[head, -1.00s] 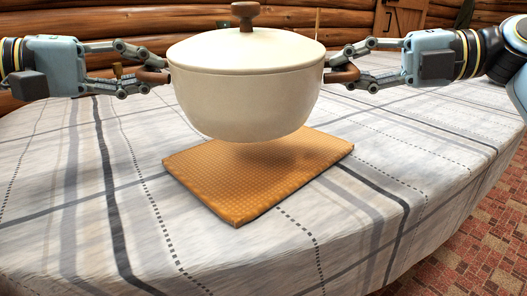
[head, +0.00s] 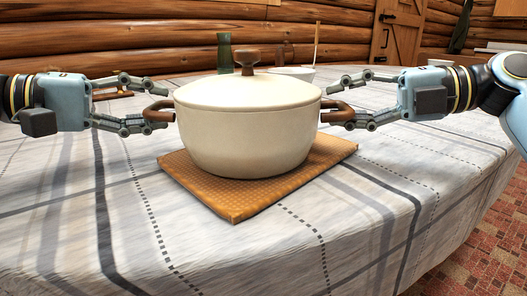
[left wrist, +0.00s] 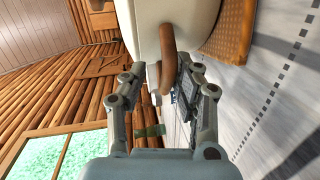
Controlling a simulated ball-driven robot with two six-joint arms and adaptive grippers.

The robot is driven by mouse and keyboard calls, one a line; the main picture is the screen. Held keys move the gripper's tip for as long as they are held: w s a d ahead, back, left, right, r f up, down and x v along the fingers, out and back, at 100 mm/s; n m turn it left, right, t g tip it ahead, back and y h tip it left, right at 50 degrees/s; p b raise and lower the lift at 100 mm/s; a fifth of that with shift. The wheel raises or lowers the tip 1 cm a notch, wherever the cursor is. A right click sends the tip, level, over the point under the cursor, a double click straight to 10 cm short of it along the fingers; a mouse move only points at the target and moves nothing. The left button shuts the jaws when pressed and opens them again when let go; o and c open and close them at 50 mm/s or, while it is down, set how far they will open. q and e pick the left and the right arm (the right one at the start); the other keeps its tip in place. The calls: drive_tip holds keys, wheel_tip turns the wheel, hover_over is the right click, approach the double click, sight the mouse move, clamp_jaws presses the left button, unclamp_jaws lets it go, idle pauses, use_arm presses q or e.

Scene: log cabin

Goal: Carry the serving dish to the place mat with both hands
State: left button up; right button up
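The serving dish (head: 247,135), a cream pot with a lid and brown knob, sits upright on the orange place mat (head: 240,203). My left gripper (head: 161,104) is open, its fingers apart above and below the dish's left brown handle (head: 155,113). In the left wrist view the handle (left wrist: 168,50) lies just beyond and between the spread fingers of that gripper (left wrist: 162,82). My right gripper (head: 346,102) is open around the right brown handle (head: 338,112), its upper finger raised clear of it. The dish hides the mat's back middle.
The table (head: 80,225) has a plaid cloth, with free room in front of and beside the mat. Behind the dish stand a green glass (head: 224,50) and a white bowl (head: 293,73).

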use_arm(q)
drive_tip(key=shift+a, duration=0.1)
use_arm(e)
drive_tip(key=shift+s+d, duration=0.15)
drive_tip(key=shift+d, duration=0.25)
use_arm(q)
drive_tip(key=v, duration=1.1)
drive_tip(key=shift+s+a, duration=0.2)
drive_tip(key=shift+a, duration=0.15)
use_arm(e)
drive_tip(key=v, duration=1.1)
